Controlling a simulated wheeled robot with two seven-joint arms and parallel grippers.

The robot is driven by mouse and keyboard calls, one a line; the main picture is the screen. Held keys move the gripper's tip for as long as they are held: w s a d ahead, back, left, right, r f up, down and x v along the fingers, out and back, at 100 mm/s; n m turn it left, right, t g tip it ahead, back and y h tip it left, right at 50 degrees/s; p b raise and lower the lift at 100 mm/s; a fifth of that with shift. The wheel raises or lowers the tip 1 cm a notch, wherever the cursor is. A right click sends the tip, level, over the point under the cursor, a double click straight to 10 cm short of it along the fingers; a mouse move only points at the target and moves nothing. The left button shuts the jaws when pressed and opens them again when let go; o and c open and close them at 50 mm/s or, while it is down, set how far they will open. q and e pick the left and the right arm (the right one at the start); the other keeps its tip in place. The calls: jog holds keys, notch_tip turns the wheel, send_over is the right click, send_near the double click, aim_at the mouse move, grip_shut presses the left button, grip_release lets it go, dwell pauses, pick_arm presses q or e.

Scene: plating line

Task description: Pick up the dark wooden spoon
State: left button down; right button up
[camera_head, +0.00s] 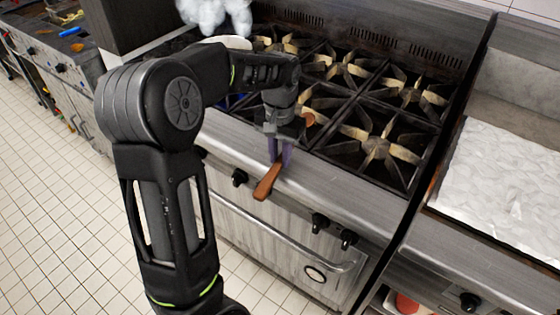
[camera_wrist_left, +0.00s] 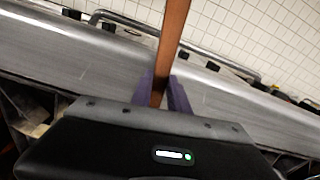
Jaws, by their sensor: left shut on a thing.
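The dark wooden spoon shows as a reddish-brown handle (camera_head: 267,182) sticking out over the front edge of the stove in the head view. My left gripper (camera_head: 280,156) is shut on it above the stove's front ledge, with its purple fingers on both sides. In the left wrist view the handle (camera_wrist_left: 173,40) runs up from between the purple fingers of my left gripper (camera_wrist_left: 163,92). A small brown round part (camera_head: 308,118) shows beside the gripper over the burners; I cannot tell whether it is the spoon's bowl. My right gripper is out of view.
The stove (camera_head: 350,204) has several burners with raised grates (camera_head: 376,147) behind the gripper and knobs along its front. A white-topped surface (camera_head: 505,185) lies to the right. A white plate-like thing (camera_head: 236,43) is partly hidden behind my arm. Tiled floor (camera_head: 70,190) is clear at left.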

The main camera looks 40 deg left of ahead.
aim_at(280, 160)
pick_arm(q)
notch_tip(280, 160, up, 8)
jog(key=shift+f+b, duration=0.25)
jog(key=shift+b, duration=0.05)
jog(key=shift+r, duration=0.35)
